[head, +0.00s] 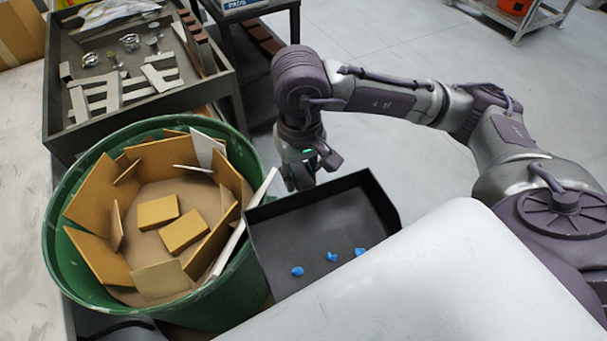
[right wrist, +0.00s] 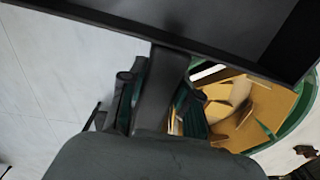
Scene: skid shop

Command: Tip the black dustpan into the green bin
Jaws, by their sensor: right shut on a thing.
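The black dustpan (head: 318,222) is to the right of the green bin (head: 228,300) in the head view, its left edge close to the bin's rim. Several small blue pieces (head: 332,257) lie in the pan near its front edge. The bin holds cardboard pieces and two tan blocks. My right gripper (head: 306,178) is at the pan's far side, and its fingers are partly hidden. In the right wrist view, the gripper (right wrist: 160,95) is shut on the handle of the dustpan (right wrist: 200,25), with the bin (right wrist: 295,125) beyond. My left gripper is not clearly in view.
A dark tray table (head: 140,112) with metal parts and brackets stands behind the bin. A dark stand (head: 265,40) is at the back, and an orange item (head: 515,6) sits on a cart at the far right. Open grey floor (head: 400,40) lies behind my right arm.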

